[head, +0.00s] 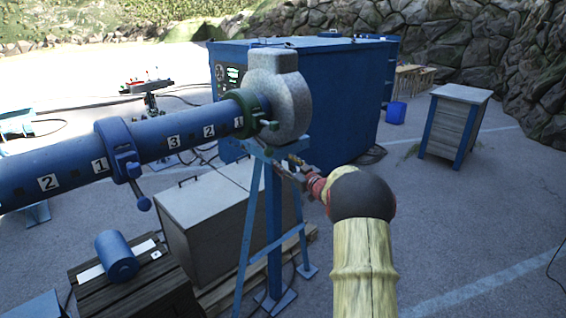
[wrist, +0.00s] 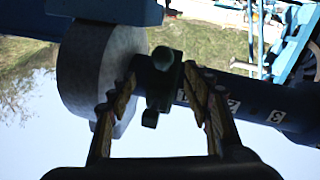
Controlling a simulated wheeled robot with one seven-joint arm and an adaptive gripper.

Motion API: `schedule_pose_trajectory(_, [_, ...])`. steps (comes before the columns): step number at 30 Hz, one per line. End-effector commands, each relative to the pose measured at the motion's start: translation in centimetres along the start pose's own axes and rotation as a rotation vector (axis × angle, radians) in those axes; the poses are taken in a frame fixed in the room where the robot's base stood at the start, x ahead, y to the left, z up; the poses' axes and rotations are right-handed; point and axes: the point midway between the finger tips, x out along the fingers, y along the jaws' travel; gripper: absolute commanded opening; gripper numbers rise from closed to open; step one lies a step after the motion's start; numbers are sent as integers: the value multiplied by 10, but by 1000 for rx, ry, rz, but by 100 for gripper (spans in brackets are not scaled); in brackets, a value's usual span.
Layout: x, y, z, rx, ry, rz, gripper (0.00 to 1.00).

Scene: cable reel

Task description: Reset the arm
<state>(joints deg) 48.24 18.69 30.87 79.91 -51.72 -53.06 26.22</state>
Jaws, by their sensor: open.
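My gripper (head: 292,168) is at the end of my yellow arm in the head view, just below and right of the pipe's end. In the wrist view its two fingers stand apart, with the gripper (wrist: 161,80) open and nothing clearly held. The dark handle of the green clamp (head: 254,115) shows between or beyond the fingers in the wrist view (wrist: 151,118); I cannot tell whether they touch it. The clamp sits around the blue numbered pipe (head: 70,170), beside the rounded grey block (head: 280,95). A blue clamp (head: 120,150) with a lever sits further left.
A blue stand (head: 270,230) is under the pipe's end, close to my gripper. A big blue cabinet (head: 345,110) stands behind. Grey boxes (head: 205,205) and a wooden crate with a blue cylinder (head: 117,256) stand below the pipe. Open pavement lies to the right, before a slatted cabinet (head: 455,125).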

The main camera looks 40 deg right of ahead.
Motion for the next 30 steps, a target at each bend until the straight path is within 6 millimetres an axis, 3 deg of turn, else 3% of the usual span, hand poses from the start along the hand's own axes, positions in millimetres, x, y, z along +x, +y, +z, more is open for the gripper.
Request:
schedule_pose_trajectory(15, [0,1,2,-12,-5,2,50])
schedule_pose_trajectory(17, [0,5,10,-28,-35,17,50])
schedule_pose_trajectory(20, [-4,22,39,-44,-137,82,50])
schedule_pose_trajectory(24, [-41,39,119,-8,-394,210,50])
schedule_pose_trajectory(27, [-87,42,149,25,-590,301,50])
schedule_pose_trajectory(30, [-132,16,161,60,-770,349,50])
